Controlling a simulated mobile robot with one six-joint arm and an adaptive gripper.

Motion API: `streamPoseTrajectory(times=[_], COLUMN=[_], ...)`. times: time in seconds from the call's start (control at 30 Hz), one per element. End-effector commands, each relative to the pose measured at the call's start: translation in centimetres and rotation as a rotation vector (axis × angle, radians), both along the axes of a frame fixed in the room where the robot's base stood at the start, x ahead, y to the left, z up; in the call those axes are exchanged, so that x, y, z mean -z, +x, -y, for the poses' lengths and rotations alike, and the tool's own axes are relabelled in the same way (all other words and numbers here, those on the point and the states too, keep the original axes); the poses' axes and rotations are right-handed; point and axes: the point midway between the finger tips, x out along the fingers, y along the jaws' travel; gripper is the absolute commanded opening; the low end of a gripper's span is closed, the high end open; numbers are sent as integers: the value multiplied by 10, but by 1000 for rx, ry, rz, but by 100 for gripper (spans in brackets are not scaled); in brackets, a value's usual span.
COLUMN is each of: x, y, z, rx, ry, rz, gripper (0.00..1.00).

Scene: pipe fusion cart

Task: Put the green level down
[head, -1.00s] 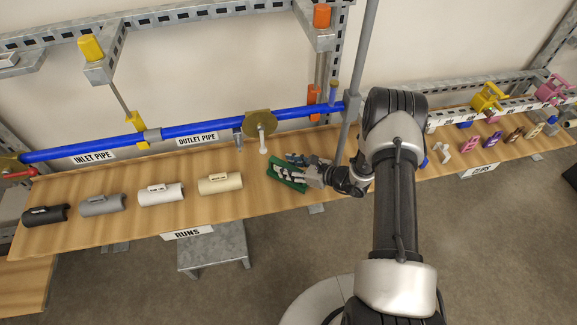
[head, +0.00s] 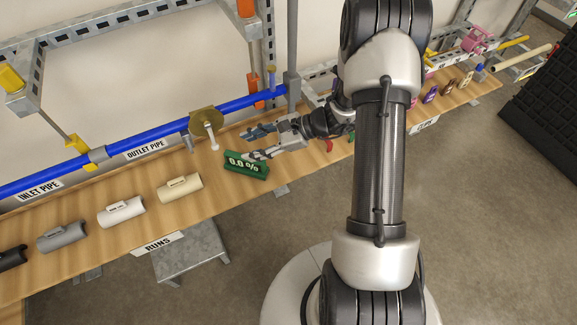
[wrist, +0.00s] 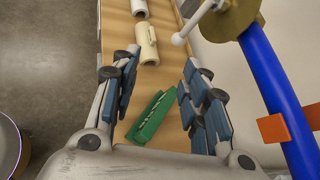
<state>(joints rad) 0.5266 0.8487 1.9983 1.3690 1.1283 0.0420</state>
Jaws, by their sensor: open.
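The green level (head: 246,165) lies on the wooden bench, right of the cream run, its display reading 0.0 %. Whether a finger still touches the level I cannot tell.
The cream run (head: 180,188), white run (head: 121,211) and grey run (head: 61,237) lie left along the bench. The blue pipe (head: 150,138) with a brass-coloured disc (head: 206,122) runs behind. A grey upright post (head: 291,45) stands close behind my gripper.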

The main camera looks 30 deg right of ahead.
Motion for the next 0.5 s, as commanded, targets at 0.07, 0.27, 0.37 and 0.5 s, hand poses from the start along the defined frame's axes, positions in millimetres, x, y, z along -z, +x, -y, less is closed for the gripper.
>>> streamPoseTrajectory(times=[0.07,0.27,0.37,0.5], x=[-42,-115,-142,-172], y=[-16,-76,-110,-157], z=[-22,-59,-68,-69], rx=[-152,-507,-672,-880], ry=[-96,-354,-498,-711], rz=[67,221,301,415], gripper=[41,41,41,41])
